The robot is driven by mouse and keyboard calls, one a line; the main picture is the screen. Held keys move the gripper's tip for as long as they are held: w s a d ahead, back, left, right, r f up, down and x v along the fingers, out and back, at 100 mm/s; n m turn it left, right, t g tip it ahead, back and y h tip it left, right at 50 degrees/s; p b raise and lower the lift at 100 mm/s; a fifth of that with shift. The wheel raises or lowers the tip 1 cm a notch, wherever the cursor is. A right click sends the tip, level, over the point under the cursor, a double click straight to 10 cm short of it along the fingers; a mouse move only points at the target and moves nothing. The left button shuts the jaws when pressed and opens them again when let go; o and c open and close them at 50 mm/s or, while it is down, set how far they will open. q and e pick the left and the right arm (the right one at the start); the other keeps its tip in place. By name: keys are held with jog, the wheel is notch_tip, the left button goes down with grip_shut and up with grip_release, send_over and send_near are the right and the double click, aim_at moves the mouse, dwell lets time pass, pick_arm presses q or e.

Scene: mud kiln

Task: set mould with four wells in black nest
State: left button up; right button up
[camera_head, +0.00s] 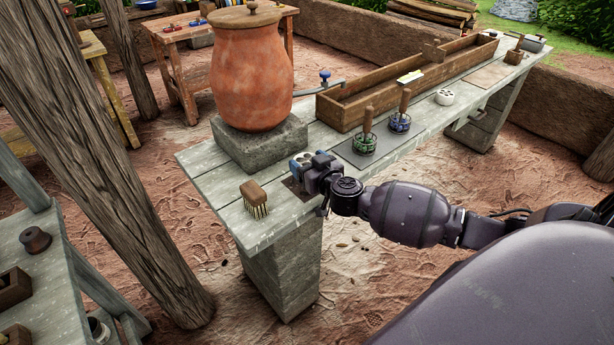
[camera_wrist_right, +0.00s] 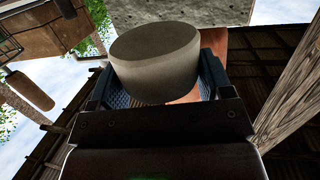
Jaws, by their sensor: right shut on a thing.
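My right gripper (camera_head: 312,172) is shut on a pale round block, the mould (camera_wrist_right: 155,62), which shows smooth-sided between the fingers in the right wrist view. My left gripper is not in view.
A clay jar (camera_head: 251,75) stands on a stone block (camera_head: 258,146) close behind the gripper. A brush (camera_head: 254,198) lies front left.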

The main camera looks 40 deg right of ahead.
notch_tip(320, 180, down, 4)
jog(key=shift+s+b, duration=0.1)
jog(key=shift+b, duration=0.7)
jog(key=shift+f, duration=0.25)
jog(key=shift+r, duration=0.25)
jog(key=o, duration=0.8)
jog(key=shift+f, duration=0.15)
jog(key=o, duration=0.3)
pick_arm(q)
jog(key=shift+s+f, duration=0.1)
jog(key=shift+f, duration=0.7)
